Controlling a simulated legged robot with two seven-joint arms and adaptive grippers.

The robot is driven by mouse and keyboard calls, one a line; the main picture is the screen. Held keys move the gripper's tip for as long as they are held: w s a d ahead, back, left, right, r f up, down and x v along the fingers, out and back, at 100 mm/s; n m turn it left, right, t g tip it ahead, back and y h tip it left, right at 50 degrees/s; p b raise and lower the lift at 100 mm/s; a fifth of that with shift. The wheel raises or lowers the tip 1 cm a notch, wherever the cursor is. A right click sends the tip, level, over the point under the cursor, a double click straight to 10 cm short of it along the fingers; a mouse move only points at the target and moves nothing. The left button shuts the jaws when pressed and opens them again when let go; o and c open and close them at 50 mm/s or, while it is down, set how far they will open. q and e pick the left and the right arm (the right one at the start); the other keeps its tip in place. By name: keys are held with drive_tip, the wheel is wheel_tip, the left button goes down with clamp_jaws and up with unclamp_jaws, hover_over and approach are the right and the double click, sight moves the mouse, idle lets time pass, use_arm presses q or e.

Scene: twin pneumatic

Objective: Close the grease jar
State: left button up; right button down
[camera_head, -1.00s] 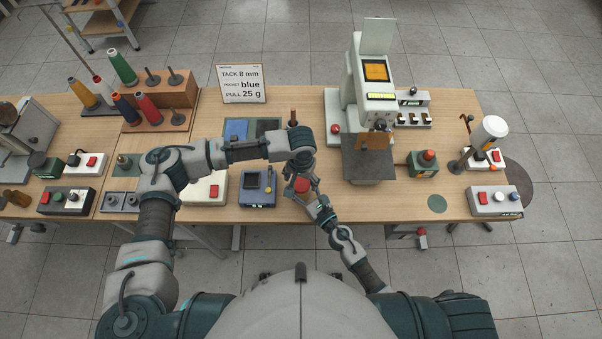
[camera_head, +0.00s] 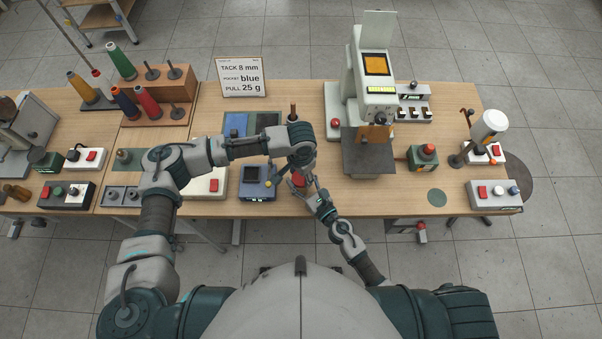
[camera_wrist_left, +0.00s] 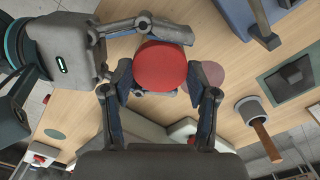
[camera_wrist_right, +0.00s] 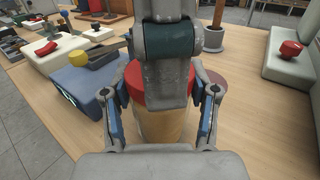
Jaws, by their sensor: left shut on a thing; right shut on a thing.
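The grease jar has a tan body (camera_wrist_right: 160,125) and a red lid (camera_wrist_left: 160,67); the lid also shows in the head view (camera_head: 298,179). The jar is upright near the table's front edge, and the lid is on top of the body. Whether it is fully seated I cannot tell. My left gripper (camera_head: 299,171) reaches down from above, shut on the red lid. My right gripper (camera_wrist_right: 160,105) comes in low from the front, shut on the jar body. My left gripper's links hide part of the lid in the right wrist view.
A blue device (camera_head: 257,183) stands close left of the jar. A brownish round patch (camera_wrist_right: 215,83) lies on the table beside the jar. A wooden-handled tool (camera_head: 293,115) stands behind, and a press machine (camera_head: 373,100) stands right. Bare table lies front right of the jar.

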use_arm(q)
drive_tip(key=m, duration=0.4)
drive_tip(key=shift+w+a, duration=0.1)
drive_tip(key=o, duration=1.3)
drive_tip(key=shift+r, duration=2.25)
drive_tip(key=shift+o, duration=0.2)
drive_tip(key=shift+o, duration=1.3)
